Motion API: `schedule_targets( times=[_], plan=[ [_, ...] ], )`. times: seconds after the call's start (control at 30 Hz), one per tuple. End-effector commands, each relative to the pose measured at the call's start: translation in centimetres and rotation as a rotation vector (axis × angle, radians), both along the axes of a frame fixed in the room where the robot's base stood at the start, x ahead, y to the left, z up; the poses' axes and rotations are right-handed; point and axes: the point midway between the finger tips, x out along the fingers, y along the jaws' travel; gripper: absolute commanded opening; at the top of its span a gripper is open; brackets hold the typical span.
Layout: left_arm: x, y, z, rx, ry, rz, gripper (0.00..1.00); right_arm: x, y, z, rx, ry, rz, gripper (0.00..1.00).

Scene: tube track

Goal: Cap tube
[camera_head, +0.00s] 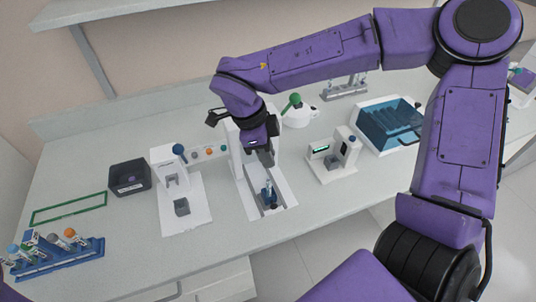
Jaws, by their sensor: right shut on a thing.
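My right gripper (263,158) points down over the white station (249,184) in the middle of the bench. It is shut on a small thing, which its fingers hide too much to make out. Just below the fingers a small tube with blue on it (268,187) stands roughly upright in a dark holder on the station's base. I cannot tell whether the held thing touches the tube. A cap on the tube cannot be made out. My left gripper is out of view.
A white device with a blue knob (170,175) and a black box (129,177) are to the left. A blue rack (58,260) holds several tubes with coloured caps at the front left. A small device (333,158) and a blue-lidded case (388,128) are to the right.

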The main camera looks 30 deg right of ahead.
Motion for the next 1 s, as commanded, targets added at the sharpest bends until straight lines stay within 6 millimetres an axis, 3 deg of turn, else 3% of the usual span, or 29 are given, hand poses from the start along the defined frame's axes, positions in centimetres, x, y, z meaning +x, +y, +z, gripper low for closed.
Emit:
schedule_targets(
  times=[0.27, 0.57, 1.0],
  plan=[
    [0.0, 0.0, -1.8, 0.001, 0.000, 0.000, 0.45, 0.0, 0.0, -1.6, -0.001, -0.001, -0.011, 0.05],
    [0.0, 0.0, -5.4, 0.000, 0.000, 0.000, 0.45, -0.1, -0.1, -4.6, 0.000, 0.000, -0.012, 0.05],
    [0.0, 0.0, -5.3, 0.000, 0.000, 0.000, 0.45, -0.1, -0.2, -5.6, 0.000, -0.001, -0.011, 0.05]
  ],
)
